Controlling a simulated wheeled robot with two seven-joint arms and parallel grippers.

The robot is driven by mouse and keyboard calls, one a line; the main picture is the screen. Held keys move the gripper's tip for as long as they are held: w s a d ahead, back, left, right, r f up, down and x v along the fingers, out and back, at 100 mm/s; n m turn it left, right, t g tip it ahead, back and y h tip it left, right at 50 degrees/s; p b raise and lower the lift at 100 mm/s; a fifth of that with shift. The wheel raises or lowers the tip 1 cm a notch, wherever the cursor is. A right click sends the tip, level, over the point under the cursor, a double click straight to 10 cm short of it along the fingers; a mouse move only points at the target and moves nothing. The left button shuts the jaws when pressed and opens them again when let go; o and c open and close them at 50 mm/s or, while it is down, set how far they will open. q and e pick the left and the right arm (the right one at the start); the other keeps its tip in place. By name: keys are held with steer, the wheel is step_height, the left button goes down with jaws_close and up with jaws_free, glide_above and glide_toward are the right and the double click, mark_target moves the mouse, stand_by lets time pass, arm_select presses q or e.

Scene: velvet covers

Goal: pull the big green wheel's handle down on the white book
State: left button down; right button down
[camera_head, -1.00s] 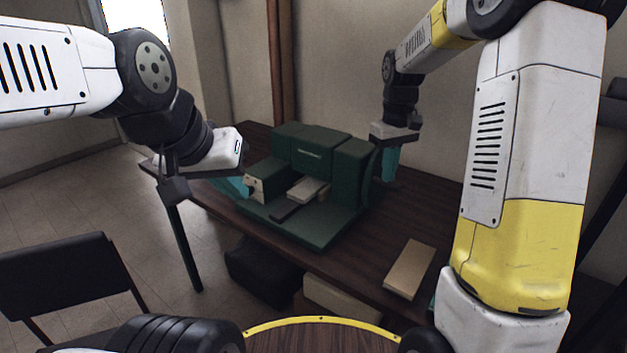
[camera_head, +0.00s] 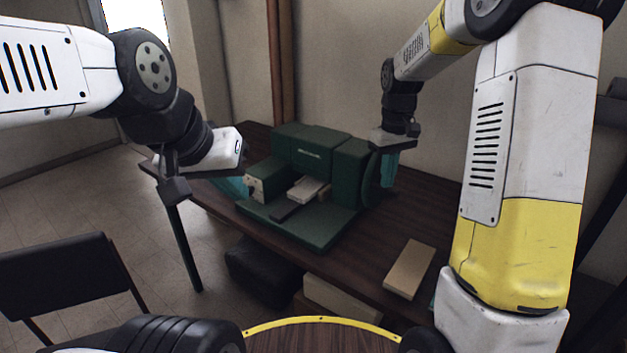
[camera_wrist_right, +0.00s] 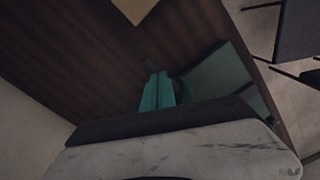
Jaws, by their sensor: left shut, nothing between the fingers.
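A dark green press (camera_head: 312,150) stands on the brown table. A pale book (camera_head: 308,190) lies flat in its opening. The big green wheel (camera_head: 369,180) is on the press's right side, seen nearly edge-on and partly hidden. My right gripper (camera_head: 389,170) points down beside the wheel; its teal fingers (camera_wrist_right: 157,92) show close together in the right wrist view. A small dark piece (camera_wrist_right: 150,67) lies just beyond them, too dim to identify. I cannot tell whether they hold the handle. My left gripper (camera_head: 236,187) is shut and empty, left of the press.
A tan block (camera_head: 410,269) lies on the table (camera_head: 352,262) near the front right. Dark and pale boxes (camera_head: 262,270) sit below the table's front edge. A black chair (camera_head: 75,280) stands at the left. A wall is behind.

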mark_target(387, 191)
steer(key=shift+f, duration=0.7)
steer(key=shift+f, duration=0.55)
steer(key=shift+w+d+f, duration=0.15)
steer(key=shift+w+f, duration=0.05)
steer(key=shift+f, duration=0.4)
steer(key=shift+w+d+f, duration=0.1)
steer(key=shift+d+f, duration=0.05)
steer(key=shift+f, duration=0.4)
